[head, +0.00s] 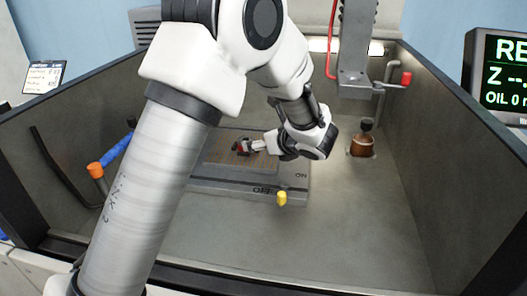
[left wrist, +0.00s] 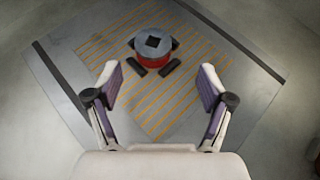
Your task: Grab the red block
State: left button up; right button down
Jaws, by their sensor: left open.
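In the left wrist view, the red block (left wrist: 153,47) shows as a low round piece with a red side, a grey top and a dark square in its middle. Two dark stubs lie at its near side. It sits on a grey plate with orange stripes (left wrist: 185,38). My left gripper (left wrist: 160,80) is open, its two purple-padded fingers spread wide, with the block beyond the fingertips and nothing between them. In the head view, a small red patch (head: 240,148) shows beside my left gripper (head: 257,146), partly hidden by it. My right gripper is not in view.
The plate (head: 235,186) lies in a grey walled tank (head: 370,230). A yellow knob (head: 281,199) stands at the plate's front edge. A brown cylinder (head: 362,146) stands to the right. A grey machine head (head: 354,84) hangs above.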

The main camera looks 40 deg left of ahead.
pick_arm(q)
jog(key=shift+s+a, duration=0.45)
jog(key=shift+a, duration=0.15)
jog(key=shift+s+a, duration=0.4)
jog(key=shift+a, duration=0.2)
jog(key=w+a+f, duration=0.2)
jog(key=a, duration=0.1)
jog(key=shift+w+a+f, duration=0.1)
jog(key=shift+w+f, duration=0.2)
jog(key=shift+f, duration=0.1)
jog(key=shift+a, duration=0.2)
jog(key=shift+s+r, duration=0.2)
jog(key=shift+c, duration=0.4)
jog(key=shift+w+d, duration=0.1)
grip_shut()
